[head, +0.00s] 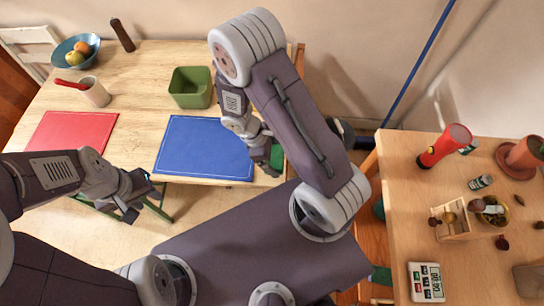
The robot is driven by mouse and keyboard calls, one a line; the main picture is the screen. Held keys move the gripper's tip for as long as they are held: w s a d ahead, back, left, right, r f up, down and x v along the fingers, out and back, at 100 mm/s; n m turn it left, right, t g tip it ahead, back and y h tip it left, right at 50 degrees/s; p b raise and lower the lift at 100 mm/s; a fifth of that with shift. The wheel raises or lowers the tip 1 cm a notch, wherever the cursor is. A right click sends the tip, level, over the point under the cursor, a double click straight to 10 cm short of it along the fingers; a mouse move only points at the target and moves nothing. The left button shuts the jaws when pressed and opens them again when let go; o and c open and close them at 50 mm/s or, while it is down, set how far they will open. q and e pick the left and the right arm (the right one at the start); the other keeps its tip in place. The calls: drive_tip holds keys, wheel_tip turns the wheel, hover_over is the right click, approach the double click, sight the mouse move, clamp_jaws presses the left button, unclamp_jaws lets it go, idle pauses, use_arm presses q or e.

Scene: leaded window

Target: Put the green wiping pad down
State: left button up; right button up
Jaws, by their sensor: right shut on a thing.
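The green wiping pad (277,157) shows as a small green patch at the right end of the blue mat (203,148). My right gripper (268,164) is shut on the pad, and its fingers and arm hide much of it. I cannot tell whether the pad touches the table. My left gripper (139,198) is empty, its fingers apart, in front of the near edge of the light wooden table (142,124).
A red mat (72,132), a mug (95,93), a green square container (190,88), a fruit bowl (77,50) and a dark upright object (122,35) are on the table. The right-hand table (400,180) holds a red flashlight (445,145), a wooden crate and a digital timer (426,282).

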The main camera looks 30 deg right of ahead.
drive_tip(key=w, duration=0.1)
drive_tip(key=w+f, duration=0.2)
drive_tip(key=shift+w+d, duration=0.25)
drive_tip(key=shift+d, duration=0.05)
wheel_tip(320, 180, down, 4)
drive_tip(key=shift+s, duration=0.1)
drive_tip(key=shift+f, duration=0.1)
drive_tip(key=shift+s+a+f+b, duration=0.1)
drive_tip(key=shift+a+f+b, duration=0.05)
drive_tip(key=shift+f+b, duration=0.4)
drive_tip(key=o, duration=1.3)
drive_tip(key=shift+s, duration=0.15)
drive_tip(key=shift+o, duration=0.2)
drive_tip(key=shift+r, duration=0.4)
drive_tip(key=v, duration=0.2)
drive_tip(key=p+v, duration=0.1)
drive_tip(key=v, duration=0.2)
drive_tip(key=shift+w+r, duration=0.3)
drive_tip(key=shift+w, duration=0.15)
drive_tip(key=s+r+m+t+y, duration=0.3)
drive_tip(key=s+r+m+y, duration=0.1)
drive_tip(key=r+m, duration=0.8)
wheel_tip(320, 180, up, 3)
drive_tip(key=shift+s+a+f+t+p, duration=0.15)
drive_tip(key=shift+s+t+p, duration=0.2)
drive_tip(key=shift+s, duration=0.35)
